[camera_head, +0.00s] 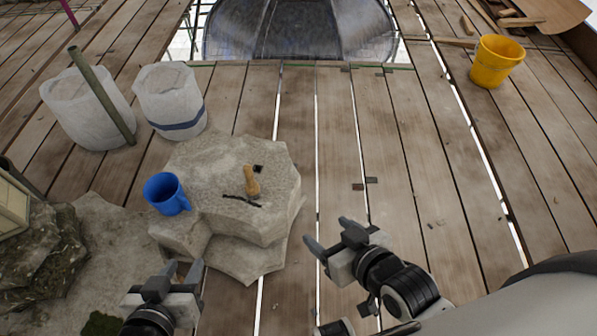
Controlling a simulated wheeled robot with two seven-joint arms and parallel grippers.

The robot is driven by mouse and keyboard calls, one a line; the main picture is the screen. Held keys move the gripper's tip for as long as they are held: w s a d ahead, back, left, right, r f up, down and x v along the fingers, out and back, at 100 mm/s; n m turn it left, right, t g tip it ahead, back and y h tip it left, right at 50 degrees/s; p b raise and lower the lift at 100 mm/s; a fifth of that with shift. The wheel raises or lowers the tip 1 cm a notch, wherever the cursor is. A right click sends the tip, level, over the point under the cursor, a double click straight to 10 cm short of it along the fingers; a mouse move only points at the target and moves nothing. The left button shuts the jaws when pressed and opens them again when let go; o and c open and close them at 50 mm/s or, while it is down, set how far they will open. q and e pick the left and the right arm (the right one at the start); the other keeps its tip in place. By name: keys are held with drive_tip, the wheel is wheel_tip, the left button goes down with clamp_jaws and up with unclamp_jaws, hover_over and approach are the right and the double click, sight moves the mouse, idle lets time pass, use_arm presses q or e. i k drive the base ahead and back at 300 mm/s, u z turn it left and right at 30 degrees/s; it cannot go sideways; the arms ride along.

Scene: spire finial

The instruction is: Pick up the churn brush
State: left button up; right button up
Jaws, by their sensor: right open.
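A small tan wooden-handled item, which looks like the churn brush (252,182), lies on top of a pale stone block (225,160). A thin dark strip (241,201) lies by its near end and a small black piece (258,168) by its far end; I cannot tell whether either belongs to it. My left gripper (182,269) is open and empty, in front of the block and nearer to me. My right gripper (328,234) is open and empty, to the right of the block's near side. Both are apart from the brush.
A blue mug (167,194) stands on the block's left side. Two whitish sacks (90,112) (170,100) stand behind left, with a green pole (103,97) leaning across one. A yellow bucket (497,62) is far right. The plank floor right of the block is mostly clear.

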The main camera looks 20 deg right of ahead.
sight(252, 188)
drive_tip(key=u, duration=1.8)
drive_tip(key=k, duration=1.2)
drive_tip(key=z, duration=1)
drive_tip(key=i, duration=0.15)
drive_tip(key=u, duration=0.65)
